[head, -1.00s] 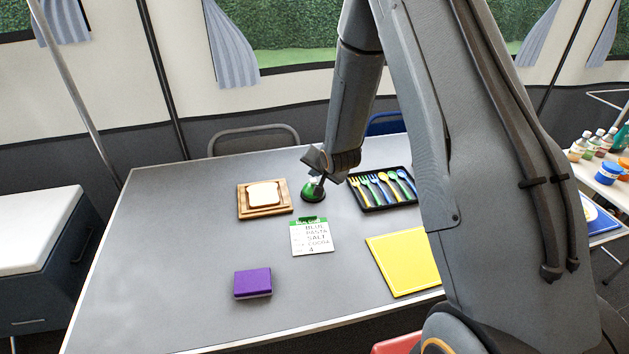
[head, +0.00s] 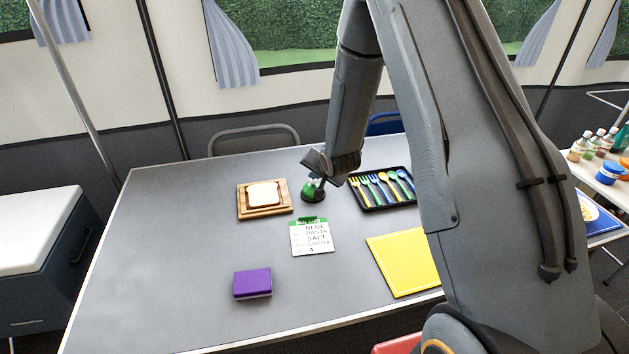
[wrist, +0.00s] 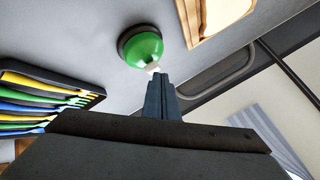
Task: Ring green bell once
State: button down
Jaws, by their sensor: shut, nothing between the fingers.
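The green bell (head: 311,194) has a dark base and stands on the grey table between the bread board and the cutlery tray. In the wrist view the green bell (wrist: 142,48) shows its dome and a pale button on top. My gripper (head: 318,177) is directly over the bell in the head view. In the wrist view my gripper's closed fingers (wrist: 158,80) point at the pale button with nothing between them. The fingertips are at or very near the button; I cannot tell whether they touch it.
A wooden board (head: 244,211) with bread (head: 264,194) lies left of the bell. A black tray (head: 372,207) of coloured cutlery is to its right. The table's left side is clear.

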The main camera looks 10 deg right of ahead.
jog(key=shift+f, duration=0.3)
jog(key=shift+r, duration=0.1)
dwell(0.4)
jog(key=shift+r+p, duration=0.55)
jog(key=shift+r, duration=0.3)
notch_tip(320, 180, up, 5)
jog(key=p, duration=0.3)
dwell(0.8)
jog(key=s+r+n+g, duration=0.2)
jog(key=s+r, duration=0.1)
jog(key=s, duration=0.8)
jog(key=s+r+n+g, duration=0.3)
jog(key=s+r, duration=0.1)
jog(key=s, duration=0.8)
jog(key=s+r+n+g+h, duration=0.1)
jog(key=s+r, duration=0.3)
jog(key=s, duration=0.7)
jog(key=shift+s+d+r+n+g, duration=0.15)
jog(key=shift+r+n+g, duration=0.05)
jog(key=shift+n+g, duration=0.7)
